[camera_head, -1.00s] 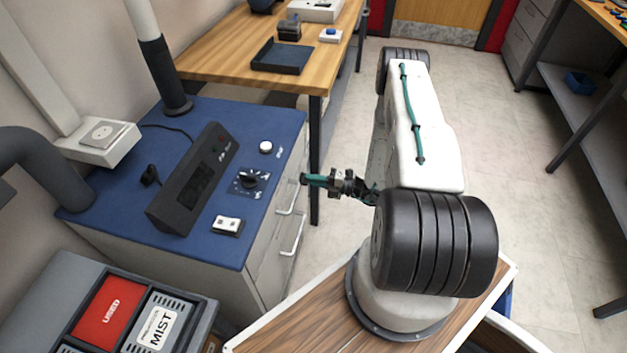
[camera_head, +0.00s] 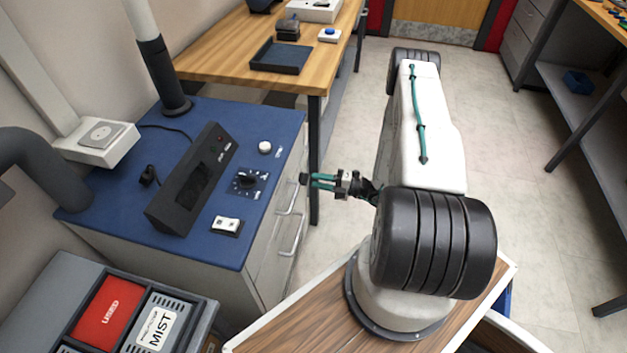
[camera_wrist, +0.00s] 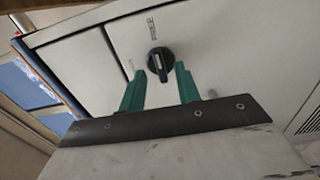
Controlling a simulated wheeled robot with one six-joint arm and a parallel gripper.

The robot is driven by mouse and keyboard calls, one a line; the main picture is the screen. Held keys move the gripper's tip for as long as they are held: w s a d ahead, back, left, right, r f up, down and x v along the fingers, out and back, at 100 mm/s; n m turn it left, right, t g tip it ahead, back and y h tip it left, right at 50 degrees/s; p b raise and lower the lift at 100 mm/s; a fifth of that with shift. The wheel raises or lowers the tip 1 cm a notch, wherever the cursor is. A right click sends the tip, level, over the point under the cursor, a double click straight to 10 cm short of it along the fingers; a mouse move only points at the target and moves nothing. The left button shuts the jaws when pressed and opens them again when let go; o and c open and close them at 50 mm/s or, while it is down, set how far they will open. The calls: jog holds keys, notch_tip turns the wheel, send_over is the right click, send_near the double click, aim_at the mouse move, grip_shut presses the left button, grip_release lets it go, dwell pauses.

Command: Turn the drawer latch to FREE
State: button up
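The drawer latch (camera_wrist: 160,64) is a round black knob with a pale mark, on the light front panel of the cabinet, in the wrist view. Small lettering (camera_wrist: 151,28) stands above it, and another small label lies to its left; both are too small to read surely. My gripper (camera_wrist: 160,69) has its two green fingers apart, with the knob showing between their tips. I cannot tell whether they touch it. In the head view my gripper (camera_head: 306,180) is beside the cabinet's drawer side; the latch is hidden there.
The cabinet's blue top (camera_head: 205,125) carries a dark control box (camera_head: 190,185), a black dial (camera_head: 247,181), a white button (camera_head: 265,147) and a white switch (camera_head: 227,226). Drawer handles (camera_head: 292,236) stick out of its front. A wooden table (camera_head: 215,58) stands behind.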

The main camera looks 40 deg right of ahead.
jog(key=v, duration=0.5)
dwell(0.5)
